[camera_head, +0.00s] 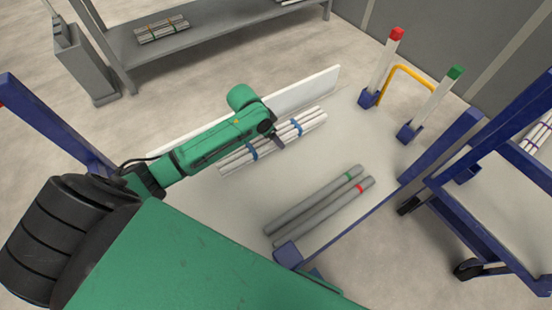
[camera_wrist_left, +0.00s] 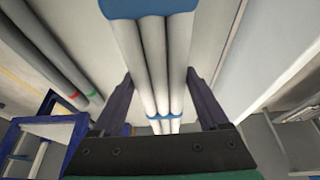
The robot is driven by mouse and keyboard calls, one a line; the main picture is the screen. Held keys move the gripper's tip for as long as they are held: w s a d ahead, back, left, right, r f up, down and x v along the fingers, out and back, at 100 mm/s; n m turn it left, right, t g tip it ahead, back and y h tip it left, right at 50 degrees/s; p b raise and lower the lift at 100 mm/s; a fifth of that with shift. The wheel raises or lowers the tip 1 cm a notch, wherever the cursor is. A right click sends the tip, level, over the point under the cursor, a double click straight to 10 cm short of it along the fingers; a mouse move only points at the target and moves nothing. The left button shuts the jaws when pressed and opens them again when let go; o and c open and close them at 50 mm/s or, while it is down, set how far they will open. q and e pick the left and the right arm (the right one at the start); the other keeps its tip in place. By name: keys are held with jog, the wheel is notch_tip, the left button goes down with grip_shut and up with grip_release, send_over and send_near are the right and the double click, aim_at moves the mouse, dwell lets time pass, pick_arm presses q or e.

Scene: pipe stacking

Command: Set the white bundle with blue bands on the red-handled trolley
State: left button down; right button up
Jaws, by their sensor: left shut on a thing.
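The white bundle with blue bands (camera_head: 308,122) lies lengthwise under my left gripper (camera_head: 274,136) in the head view, over a pale surface. In the left wrist view, the bundle (camera_wrist_left: 155,55) runs between the two dark fingers of my left gripper (camera_wrist_left: 165,95), which is shut on it. I cannot tell whether the bundle touches the surface. A blue frame (camera_head: 45,118) at the left edge has a small red patch, perhaps part of the red-handled trolley; most of it is outside the view. My right gripper does not show.
Two grey pipes (camera_head: 318,208) with green and red bands lie on the pale surface (camera_head: 235,205). A white board (camera_head: 312,90) stands behind the bundle. Red-capped (camera_head: 387,62) and green-capped (camera_head: 436,98) posts stand beyond. A blue wheeled trolley (camera_head: 470,225) is at right; a grey shelf (camera_head: 210,28) is at back.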

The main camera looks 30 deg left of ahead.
aim_at(262, 141)
pick_arm(q)
notch_tip(262, 141, down, 10)
jog(key=shift+r+b, duration=0.15)
jog(key=shift+b, duration=0.9)
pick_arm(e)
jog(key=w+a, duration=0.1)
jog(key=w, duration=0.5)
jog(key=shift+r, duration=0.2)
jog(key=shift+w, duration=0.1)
pick_arm(q)
grip_release()
jog(key=shift+s+r, duration=0.1)
jog(key=shift+r, duration=0.25)
jog(key=p+v, duration=0.2)
jog(key=v, duration=0.3)
jog(key=shift+a+r, duration=0.1)
jog(key=shift+r, duration=0.05)
jog(key=p+v, duration=0.2)
jog(key=v, duration=0.3)
jog(key=shift+s, duration=0.1)
jog(key=shift+s+r, duration=0.2)
jog(key=shift+r, duration=0.2)
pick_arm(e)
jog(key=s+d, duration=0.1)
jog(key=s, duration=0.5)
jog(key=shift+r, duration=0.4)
